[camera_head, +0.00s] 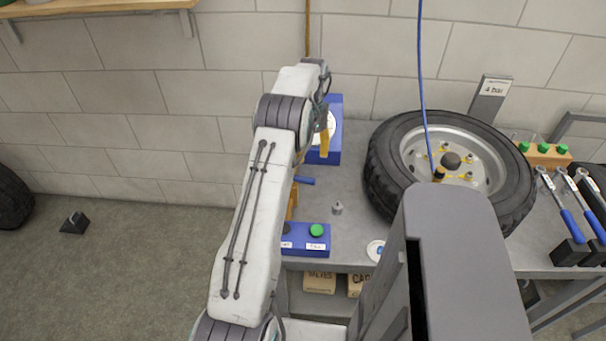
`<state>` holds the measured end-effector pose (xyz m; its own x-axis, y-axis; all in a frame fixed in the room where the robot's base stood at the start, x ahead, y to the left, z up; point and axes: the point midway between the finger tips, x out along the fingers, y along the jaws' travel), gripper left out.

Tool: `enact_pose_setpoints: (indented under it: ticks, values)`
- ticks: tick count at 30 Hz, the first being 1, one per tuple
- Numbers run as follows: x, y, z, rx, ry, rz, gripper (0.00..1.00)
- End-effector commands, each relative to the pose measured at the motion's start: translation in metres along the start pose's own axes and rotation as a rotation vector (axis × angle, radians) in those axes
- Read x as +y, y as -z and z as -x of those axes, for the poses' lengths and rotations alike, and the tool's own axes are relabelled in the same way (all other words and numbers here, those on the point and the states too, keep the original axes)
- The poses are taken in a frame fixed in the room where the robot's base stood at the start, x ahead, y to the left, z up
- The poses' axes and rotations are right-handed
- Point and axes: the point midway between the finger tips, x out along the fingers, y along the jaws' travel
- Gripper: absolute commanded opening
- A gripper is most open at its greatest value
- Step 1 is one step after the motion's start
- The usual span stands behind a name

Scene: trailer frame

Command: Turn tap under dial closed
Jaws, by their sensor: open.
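A blue box with a white dial face (331,123) stands against the wall, partly hidden by my arm. A small blue lever (304,181) below it shows beside my forearm and looks like the tap's handle; the tap body is hidden. My gripper (323,118) is at the arm's far end, in front of the dial box and above the lever. It is open with nothing seen in it, and my arm hides much of it. Yellow parts show below the wrist and beside the forearm; I cannot tell what each belongs to.
A blue box with a green button (316,231) sits at the bench's front left. A wheel with a black tyre (385,165) lies on the right, a blue hose running to it. A small grey fitting (337,208) stands between. Blue-handled tools (575,218) are far right.

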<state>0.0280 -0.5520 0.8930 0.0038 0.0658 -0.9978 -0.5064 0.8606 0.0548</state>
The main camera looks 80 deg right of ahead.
Motion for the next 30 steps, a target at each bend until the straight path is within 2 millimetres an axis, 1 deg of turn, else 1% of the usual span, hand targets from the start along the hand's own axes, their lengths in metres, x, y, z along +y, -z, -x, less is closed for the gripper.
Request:
enact_pose_setpoints:
  ticks: [1, 3, 6, 9, 12, 16, 20, 26, 30]
  values:
    - [0.007, -0.004, 0.0, -0.017, -0.029, -0.094, 0.56]
    - [0.015, -0.01, 0.001, -0.034, -0.066, -0.22, 0.56]
    - [0.022, -0.015, 0.002, -0.045, -0.105, -0.373, 0.56]
    - [0.026, -0.017, 0.002, -0.045, -0.125, -0.491, 0.56]
    - [0.026, -0.017, 0.002, -0.04, -0.129, -0.572, 0.56]
    - [0.026, -0.018, 0.001, -0.037, -0.131, -0.629, 0.56]
    - [0.027, -0.018, -0.007, -0.036, -0.133, -0.645, 0.56]
    - [0.03, -0.021, -0.028, -0.037, -0.135, -0.645, 0.56]
    - [0.032, -0.022, -0.046, -0.036, -0.134, -0.644, 0.56]
